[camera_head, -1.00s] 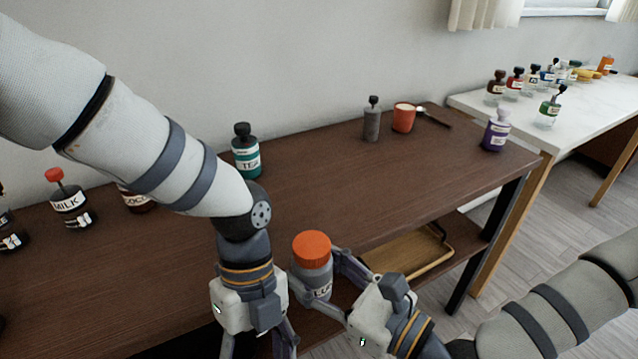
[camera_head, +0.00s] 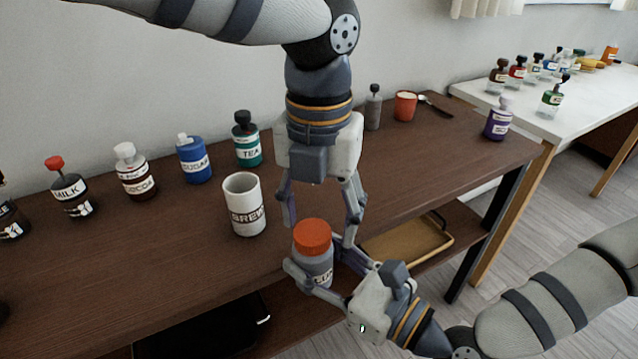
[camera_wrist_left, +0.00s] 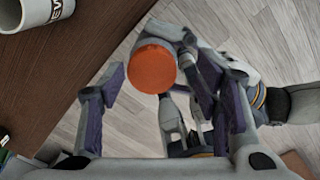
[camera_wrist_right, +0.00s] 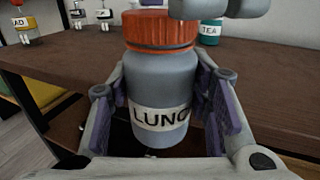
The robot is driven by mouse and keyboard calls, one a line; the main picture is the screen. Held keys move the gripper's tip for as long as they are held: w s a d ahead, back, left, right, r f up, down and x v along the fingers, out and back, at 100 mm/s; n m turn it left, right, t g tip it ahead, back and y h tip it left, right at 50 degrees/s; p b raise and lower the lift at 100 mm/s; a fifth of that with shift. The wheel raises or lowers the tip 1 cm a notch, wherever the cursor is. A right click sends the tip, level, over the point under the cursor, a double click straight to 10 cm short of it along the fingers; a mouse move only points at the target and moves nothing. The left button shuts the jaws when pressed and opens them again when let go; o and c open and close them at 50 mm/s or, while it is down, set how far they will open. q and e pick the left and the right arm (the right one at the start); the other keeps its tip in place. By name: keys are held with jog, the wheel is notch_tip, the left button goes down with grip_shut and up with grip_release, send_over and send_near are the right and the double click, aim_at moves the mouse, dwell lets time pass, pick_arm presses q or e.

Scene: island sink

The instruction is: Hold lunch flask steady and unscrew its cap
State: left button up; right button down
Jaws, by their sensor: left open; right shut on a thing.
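The lunch flask (camera_head: 318,272) is a grey bottle with a white label and an orange ribbed cap (camera_head: 312,237). My left gripper (camera_head: 322,222) points down above and just behind the cap, open and empty. In the left wrist view the cap (camera_wrist_left: 152,68) lies beyond and between the open fingers.
A white BREW mug (camera_head: 245,208) stands left of the flask. Sugar (camera_head: 194,160), tea (camera_head: 247,145), cocoa (camera_head: 136,178) and milk (camera_head: 72,198) bottles line the back. A red cup (camera_head: 405,107) stands farther right. A wooden tray (camera_head: 415,247) lies on the lower shelf.

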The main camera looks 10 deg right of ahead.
pick_arm(q)
jog(key=shift+f, duration=0.6)
jog(key=shift+s+d, duration=0.1)
jog(key=c, duration=1.2)
jog(key=n, duration=0.4)
jog(key=shift+n, duration=0.4)
jog(key=n, duration=0.4)
jog(key=shift+w+n, duration=0.3)
jog(key=n, duration=0.4)
jog(key=shift+a+r, duration=0.1)
jog(key=shift+a, duration=0.1)
jog(key=n, duration=0.4)
jog(key=shift+w+a, duration=0.1)
jog(key=shift+a, duration=0.05)
jog(key=n, duration=0.5)
jog(key=shift+a, duration=0.15)
jog(key=n, duration=0.5)
jog(key=shift+a+n, duration=0.2)
jog(key=shift+n, duration=0.1)
jog(key=shift+a+n, duration=0.15)
jog(key=shift+n, duration=1.05)
